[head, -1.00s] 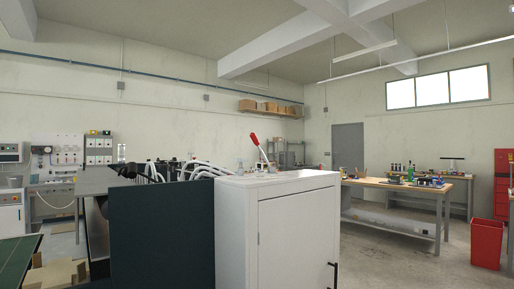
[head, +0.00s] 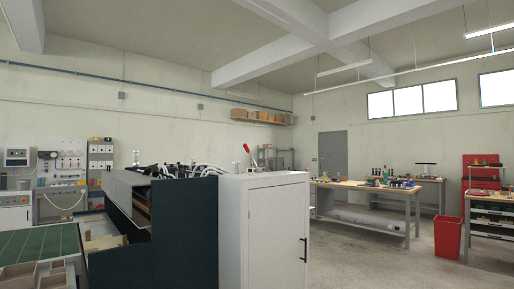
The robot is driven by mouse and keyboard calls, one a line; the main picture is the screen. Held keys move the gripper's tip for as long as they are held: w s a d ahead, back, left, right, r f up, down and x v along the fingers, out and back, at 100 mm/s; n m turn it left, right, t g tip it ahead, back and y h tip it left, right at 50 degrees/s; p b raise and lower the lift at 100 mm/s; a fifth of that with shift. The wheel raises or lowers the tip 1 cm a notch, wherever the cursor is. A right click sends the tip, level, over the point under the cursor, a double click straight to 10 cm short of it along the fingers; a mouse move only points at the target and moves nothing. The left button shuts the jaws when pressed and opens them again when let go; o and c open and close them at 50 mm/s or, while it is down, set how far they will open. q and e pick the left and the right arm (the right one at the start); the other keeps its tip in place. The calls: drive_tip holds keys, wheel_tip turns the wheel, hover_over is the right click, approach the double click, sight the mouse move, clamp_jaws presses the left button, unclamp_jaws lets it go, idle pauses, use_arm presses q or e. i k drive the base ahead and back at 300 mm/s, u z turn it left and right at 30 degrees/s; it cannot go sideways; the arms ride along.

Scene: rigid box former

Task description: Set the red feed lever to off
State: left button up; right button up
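The red feed lever (head: 248,149) stands on top of the white cabinet (head: 263,221) at the near end of the dark machine. Its red handle leans up and to the left, on a thin metal rod. The lever is small in view, and I cannot read any markings by it. Neither of my grippers shows in the head view.
The dark green machine body (head: 185,235) adjoins the cabinet on the left. A green-topped table (head: 38,242) with trays is at the lower left. A workbench (head: 365,191) and a red bin (head: 448,238) stand to the right. Open floor lies right of the cabinet.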

sight(245, 146)
drive_tip(key=z, duration=0.65)
drive_tip(key=i, duration=0.6)
drive_tip(key=z, duration=0.55)
drive_tip(key=i, duration=0.8)
drive_tip(key=u, duration=0.4)
